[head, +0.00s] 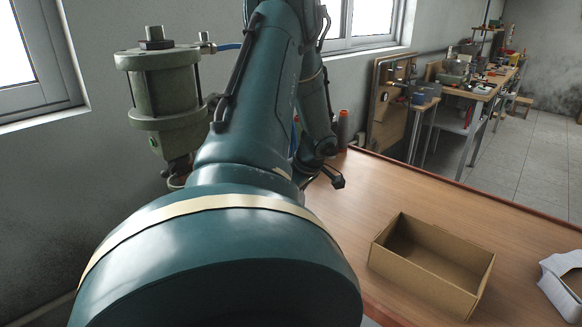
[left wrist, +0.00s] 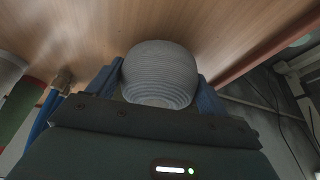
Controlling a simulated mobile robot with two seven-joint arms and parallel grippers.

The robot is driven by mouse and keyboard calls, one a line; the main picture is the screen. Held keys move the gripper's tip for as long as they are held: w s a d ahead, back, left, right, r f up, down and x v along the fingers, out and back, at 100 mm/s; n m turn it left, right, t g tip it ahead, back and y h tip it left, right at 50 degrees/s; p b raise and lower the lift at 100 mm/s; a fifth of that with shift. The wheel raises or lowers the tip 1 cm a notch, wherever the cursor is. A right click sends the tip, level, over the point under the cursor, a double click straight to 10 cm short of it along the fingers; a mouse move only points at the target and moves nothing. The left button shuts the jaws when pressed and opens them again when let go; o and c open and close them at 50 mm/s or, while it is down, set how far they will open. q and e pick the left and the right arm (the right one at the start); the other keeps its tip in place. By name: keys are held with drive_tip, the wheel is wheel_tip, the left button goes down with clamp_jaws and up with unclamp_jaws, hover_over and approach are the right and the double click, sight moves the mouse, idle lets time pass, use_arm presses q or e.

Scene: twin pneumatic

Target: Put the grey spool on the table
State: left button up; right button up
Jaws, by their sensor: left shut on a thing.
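The grey spool (left wrist: 160,82) is a round, ribbed body in the left wrist view. My left gripper (left wrist: 160,71) is shut on it, with one blue finger on each side. The wooden table top (left wrist: 225,25) lies beyond the spool in that view; I cannot tell whether the spool touches it. In the head view my large teal arm hides the held spool and most of the left gripper. The brown table (head: 405,195) spreads to the right of the arm. My right gripper is in neither view.
An open cardboard box (head: 425,285) stands on the table, with a white object (head: 562,290) at the right edge. A dark cylinder (head: 343,128) stands near the table's far left corner. A grey-green pneumatic cylinder (head: 165,90) is left of my arm. Bare table lies behind the box.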

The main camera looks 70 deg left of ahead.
use_arm(q)
drive_tip(key=shift+f, duration=0.15)
drive_tip(key=o, duration=1.1)
drive_tip(key=shift+c, duration=0.2)
drive_tip(key=v, duration=1.2)
drive_tip(key=shift+s, duration=0.1)
